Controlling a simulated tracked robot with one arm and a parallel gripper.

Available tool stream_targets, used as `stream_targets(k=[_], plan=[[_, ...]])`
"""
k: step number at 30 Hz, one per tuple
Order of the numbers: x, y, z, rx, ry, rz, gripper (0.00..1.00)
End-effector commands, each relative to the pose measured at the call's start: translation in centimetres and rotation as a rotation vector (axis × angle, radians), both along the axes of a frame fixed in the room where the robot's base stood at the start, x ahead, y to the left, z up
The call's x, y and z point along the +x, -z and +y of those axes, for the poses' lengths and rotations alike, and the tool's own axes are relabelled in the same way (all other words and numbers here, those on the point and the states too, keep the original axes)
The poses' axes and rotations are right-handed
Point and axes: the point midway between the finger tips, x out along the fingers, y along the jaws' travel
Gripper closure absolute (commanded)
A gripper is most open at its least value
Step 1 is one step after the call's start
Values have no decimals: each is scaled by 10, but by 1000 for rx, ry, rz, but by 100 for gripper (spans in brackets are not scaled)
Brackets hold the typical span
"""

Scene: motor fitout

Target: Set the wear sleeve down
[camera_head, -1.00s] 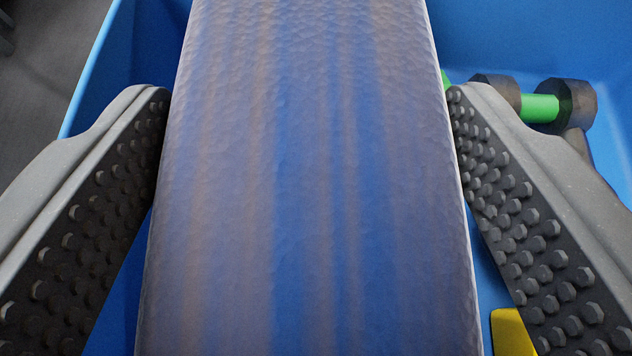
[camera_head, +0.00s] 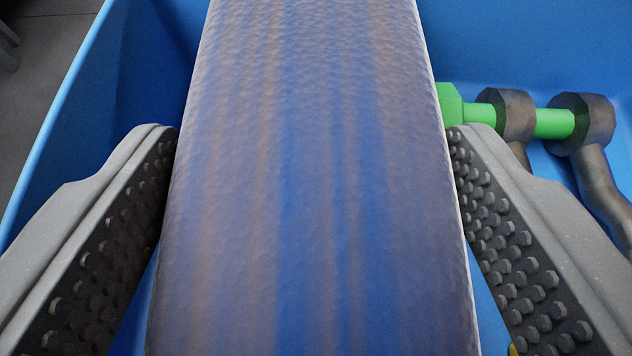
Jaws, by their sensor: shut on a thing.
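The wear sleeve (camera_head: 312,190) is a large, shiny, blue-grey cylinder with a hammered surface. It fills the middle of the view from top to bottom. My gripper (camera_head: 314,140) is shut on it, with one studded jaw against each side. The sleeve is over a blue bin (camera_head: 150,75). Its far and near ends are out of the picture, and I cannot tell whether it touches the bin floor.
Inside the bin at right lies a green rod (camera_head: 555,123) with dark brown rings and a bent dark bar (camera_head: 598,185). A sliver of yellow shows at the bottom right. Grey floor (camera_head: 45,65) lies outside the bin's left wall.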

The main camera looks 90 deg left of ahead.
Motion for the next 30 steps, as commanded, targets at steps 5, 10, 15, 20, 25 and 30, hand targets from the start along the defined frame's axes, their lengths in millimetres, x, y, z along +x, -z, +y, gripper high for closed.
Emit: stream_targets(k=[5,10,15,20,25,30], plan=[[0,0,0,0,0,0,13],[0,0,0,0,0,0,8],[0,-1,0,0,0,0,8],[0,-7,0,0,-1,0,8],[2,-18,-9,1,3,-3,8],[4,-33,-42,0,3,-1,8]])
